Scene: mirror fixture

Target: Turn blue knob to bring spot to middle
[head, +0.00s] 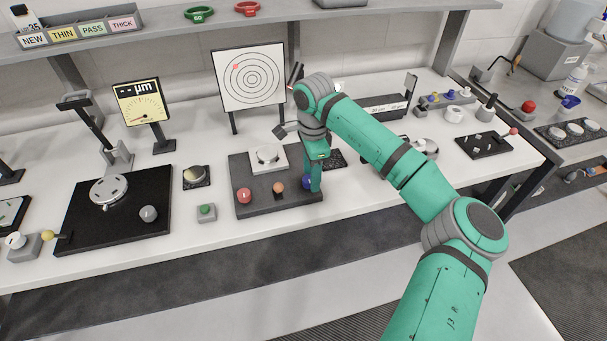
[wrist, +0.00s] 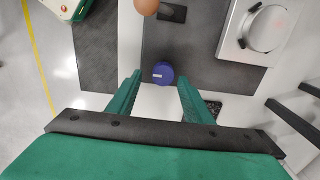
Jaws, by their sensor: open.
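The blue knob (head: 307,182) stands at the right front of a dark grey fixture plate (head: 266,207), partly hidden by my gripper (head: 314,185) in the head view. In the wrist view the blue knob (wrist: 163,73) lies just beyond and between the tips of my open, empty fingers (wrist: 158,82). A red knob (head: 244,195) and an orange-brown knob (head: 278,187) stand to its left. A mirror mount (head: 267,158) sits on the plate behind them. The ringed target board (head: 249,78) shows a red spot (head: 236,67) up and left of its middle.
A green button box (head: 206,212) stands left of the plate. A black plate with a round stage (head: 110,190) is farther left, with a dial gauge (head: 141,101) behind it. A shelf (head: 130,38) runs overhead at the back.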

